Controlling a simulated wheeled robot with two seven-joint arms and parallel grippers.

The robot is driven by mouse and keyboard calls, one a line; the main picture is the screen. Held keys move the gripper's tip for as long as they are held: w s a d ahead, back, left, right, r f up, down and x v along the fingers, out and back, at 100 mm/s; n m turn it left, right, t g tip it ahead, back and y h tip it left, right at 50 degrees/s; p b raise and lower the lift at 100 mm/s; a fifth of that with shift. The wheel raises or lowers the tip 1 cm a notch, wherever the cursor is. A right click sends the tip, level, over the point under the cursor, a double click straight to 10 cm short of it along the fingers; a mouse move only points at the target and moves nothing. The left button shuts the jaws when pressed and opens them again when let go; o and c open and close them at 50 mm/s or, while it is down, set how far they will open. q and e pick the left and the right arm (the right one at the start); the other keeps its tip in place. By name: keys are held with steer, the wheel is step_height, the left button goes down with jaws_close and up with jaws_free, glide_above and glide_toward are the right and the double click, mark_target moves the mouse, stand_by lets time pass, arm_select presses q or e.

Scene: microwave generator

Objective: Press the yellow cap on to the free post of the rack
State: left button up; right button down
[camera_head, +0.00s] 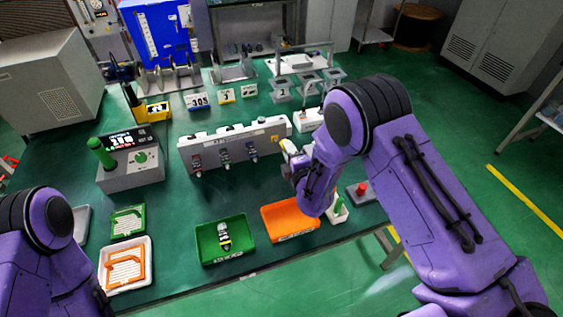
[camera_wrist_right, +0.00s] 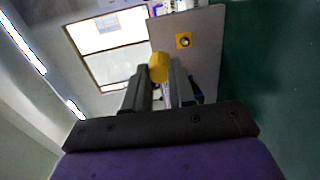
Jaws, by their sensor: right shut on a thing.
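My right gripper (camera_head: 287,156) is shut on the yellow cap (camera_wrist_right: 158,67), which shows between the fingertips in the right wrist view. In the head view the gripper is at the right end of the long pale rack (camera_head: 215,149), and its arm partly hides it. A yellow square with a round, dark-centred post (camera_wrist_right: 184,41) shows on a grey face just beyond the cap in the wrist view. The cap is apart from this post in that picture; the depth between them is hard to tell. Of my left arm only links show at the lower left; its gripper is out of view.
A green tray (camera_head: 207,248) and an orange tray (camera_head: 275,231) lie in front of the rack. A grey control box (camera_head: 119,177) with a green knob stands left. Grey stands (camera_head: 282,91) are behind. Dark green tabletop is free between rack and trays.

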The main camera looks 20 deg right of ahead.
steer(key=shift+t, duration=0.4)
steer(key=f+b, duration=0.3)
steer(key=f, duration=0.1)
steer(key=shift+w+a, duration=0.1)
steer(key=shift+a, duration=0.25)
steer(key=shift+w+f+b, duration=0.15)
steer(key=shift+f+b, duration=0.6)
steer(key=shift+b, duration=0.15)
steer(key=shift+a+r, duration=0.1)
steer(key=shift+w+b, duration=0.7)
steer(key=shift+w, duration=2)
